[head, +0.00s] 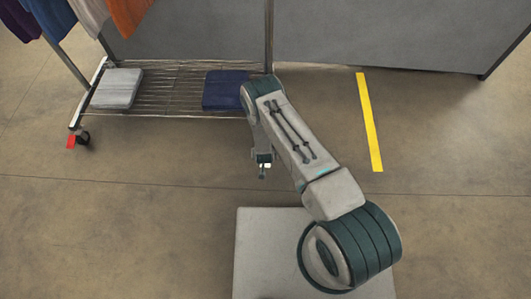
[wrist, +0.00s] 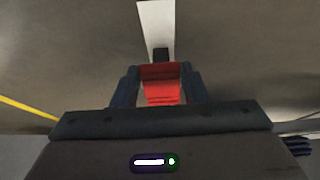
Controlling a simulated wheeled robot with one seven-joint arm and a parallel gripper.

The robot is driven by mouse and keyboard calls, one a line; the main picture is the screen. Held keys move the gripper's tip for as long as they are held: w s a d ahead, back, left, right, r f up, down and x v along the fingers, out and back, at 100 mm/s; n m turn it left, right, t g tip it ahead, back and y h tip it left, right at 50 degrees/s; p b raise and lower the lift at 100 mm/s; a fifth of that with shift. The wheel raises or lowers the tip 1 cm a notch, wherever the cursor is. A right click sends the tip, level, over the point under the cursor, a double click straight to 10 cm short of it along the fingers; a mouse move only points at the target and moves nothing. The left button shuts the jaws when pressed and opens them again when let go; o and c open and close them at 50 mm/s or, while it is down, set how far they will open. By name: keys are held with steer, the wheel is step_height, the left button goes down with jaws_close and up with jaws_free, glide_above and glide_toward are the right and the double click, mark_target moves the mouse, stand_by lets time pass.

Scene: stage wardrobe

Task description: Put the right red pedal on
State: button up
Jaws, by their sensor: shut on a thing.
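My gripper (wrist: 160,88) is shut on a red pedal (wrist: 160,84), which shows between its two dark fingers in the wrist view. A dark block (wrist: 161,54) sits just beyond the pedal, below a pale bar (wrist: 157,22). In the head view my gripper (head: 264,168) points down in front of the rack's right end, and my arm hides that corner and its wheel. Whether the pedal is up or down is hard to tell. Another red pedal (head: 71,141) shows at the rack's left wheel (head: 83,138).
The wire rack (head: 160,92) holds a grey folded cloth (head: 117,88) and a navy one (head: 224,90). Garments (head: 90,12) hang at upper left. A grey panel (head: 400,35) stands behind. A yellow floor strip (head: 370,120) lies to the right on otherwise clear floor.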

steer(key=shift+t, duration=0.3)
steer(key=o, duration=1)
steer(key=p+v, duration=0.4)
steer(key=v, duration=0.9)
steer(key=shift+s+r, duration=0.25)
steer(key=shift+r, duration=0.05)
